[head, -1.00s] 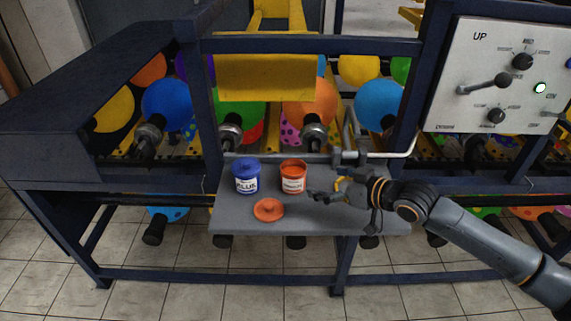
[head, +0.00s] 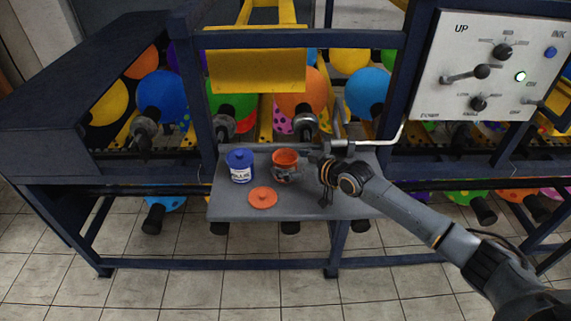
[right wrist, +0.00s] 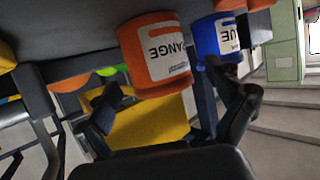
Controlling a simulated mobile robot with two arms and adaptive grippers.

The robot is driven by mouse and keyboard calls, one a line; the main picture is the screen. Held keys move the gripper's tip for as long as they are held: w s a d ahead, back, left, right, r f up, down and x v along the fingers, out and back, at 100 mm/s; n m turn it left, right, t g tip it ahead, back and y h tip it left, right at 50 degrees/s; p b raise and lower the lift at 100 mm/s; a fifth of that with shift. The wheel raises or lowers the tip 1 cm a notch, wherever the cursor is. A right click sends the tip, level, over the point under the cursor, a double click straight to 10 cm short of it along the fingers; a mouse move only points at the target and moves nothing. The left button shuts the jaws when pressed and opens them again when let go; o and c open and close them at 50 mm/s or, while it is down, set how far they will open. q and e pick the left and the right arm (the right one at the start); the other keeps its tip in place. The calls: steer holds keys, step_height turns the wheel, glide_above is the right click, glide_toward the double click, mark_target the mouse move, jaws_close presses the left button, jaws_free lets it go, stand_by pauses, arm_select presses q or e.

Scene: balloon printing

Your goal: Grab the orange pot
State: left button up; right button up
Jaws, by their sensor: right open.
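The orange pot (head: 285,157) stands upright and uncovered on the grey shelf. In the right wrist view the orange pot (right wrist: 152,50) appears upside down, with its white label facing the camera. My right gripper (head: 297,173) comes in from the right, right at the pot's front and right side. In the right wrist view my right gripper (right wrist: 165,95) is open, its fingers spread to either side of the pot's line. Whether a finger touches the pot is unclear. My left gripper is not in view.
The blue pot (head: 240,167) stands left of the orange pot and also shows in the right wrist view (right wrist: 216,38). An orange lid (head: 263,197) lies on the grey shelf (head: 232,208) in front.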

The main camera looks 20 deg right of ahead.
steer(key=shift+x, duration=1.25)
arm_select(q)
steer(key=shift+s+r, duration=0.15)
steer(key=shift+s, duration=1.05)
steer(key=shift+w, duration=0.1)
arm_select(e)
steer(key=shift+c, duration=0.5)
steer(key=c, duration=1.1)
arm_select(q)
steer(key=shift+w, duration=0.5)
arm_select(e)
steer(key=shift+c, duration=1.3)
steer(key=shift+r, duration=0.1)
